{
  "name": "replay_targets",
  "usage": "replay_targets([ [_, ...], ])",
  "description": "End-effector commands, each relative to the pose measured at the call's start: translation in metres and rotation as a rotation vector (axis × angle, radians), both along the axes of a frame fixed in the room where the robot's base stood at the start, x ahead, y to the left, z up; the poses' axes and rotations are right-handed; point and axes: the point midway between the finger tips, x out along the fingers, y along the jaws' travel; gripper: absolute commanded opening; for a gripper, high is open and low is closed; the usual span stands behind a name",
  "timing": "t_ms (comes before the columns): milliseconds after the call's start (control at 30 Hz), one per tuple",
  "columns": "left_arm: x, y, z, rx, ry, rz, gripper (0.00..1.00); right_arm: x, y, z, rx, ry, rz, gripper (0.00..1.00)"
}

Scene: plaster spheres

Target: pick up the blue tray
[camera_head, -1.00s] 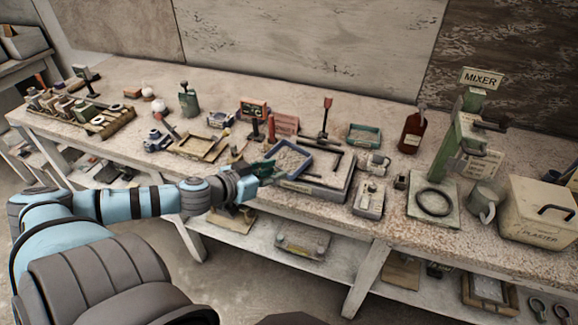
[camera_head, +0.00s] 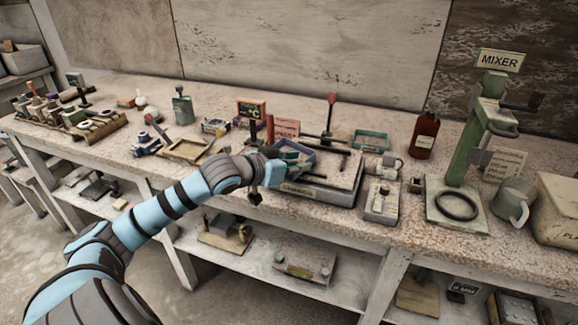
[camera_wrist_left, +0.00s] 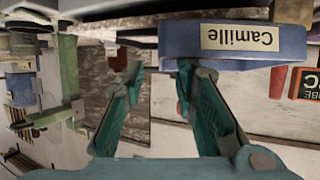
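The blue tray (camera_head: 308,156) sits by the grey platform (camera_head: 318,193) at the middle of the bench in the head view. In the left wrist view, the blue tray (camera_wrist_left: 235,42) fills the upper right, with a label reading "Camille" upside down. My left gripper (camera_head: 286,160) is at the tray's near left side and covers part of it. In the wrist view, my left gripper (camera_wrist_left: 161,74) has its teal fingers apart. The tray's left end lies between the fingertips in that picture, and the right fingertip overlaps its lower edge. Contact is unclear. My right gripper is out of view.
A teal tray (camera_head: 370,140), a red-brown bottle (camera_head: 424,135) and a green mixer (camera_head: 470,150) stand to the right. A wooden frame (camera_head: 187,149) and a dark-faced sign (camera_head: 250,109) are left of the tray. A lower shelf (camera_head: 255,262) runs beneath the bench.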

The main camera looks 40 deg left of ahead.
Motion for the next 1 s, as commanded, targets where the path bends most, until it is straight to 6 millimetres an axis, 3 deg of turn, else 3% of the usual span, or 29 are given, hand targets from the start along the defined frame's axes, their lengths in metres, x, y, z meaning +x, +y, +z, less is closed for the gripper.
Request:
replay_targets([
  [133,0.0135,-0.0005,-0.0057,-0.001,0.0,0.001,0.27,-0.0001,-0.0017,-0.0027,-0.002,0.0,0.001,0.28],
  [367,0.0157,-0.0006,-0.0063,0.003,0.002,0.0,0.27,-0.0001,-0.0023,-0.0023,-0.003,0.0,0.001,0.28],
  [567,0.0155,-0.0005,-0.0063,0.005,0.002,0.0,0.0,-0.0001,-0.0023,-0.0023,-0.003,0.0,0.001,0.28],
  [1000,0.0155,-0.0004,-0.0036,0.005,0.001,0.0,0.0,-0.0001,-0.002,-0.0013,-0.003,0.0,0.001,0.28],
])
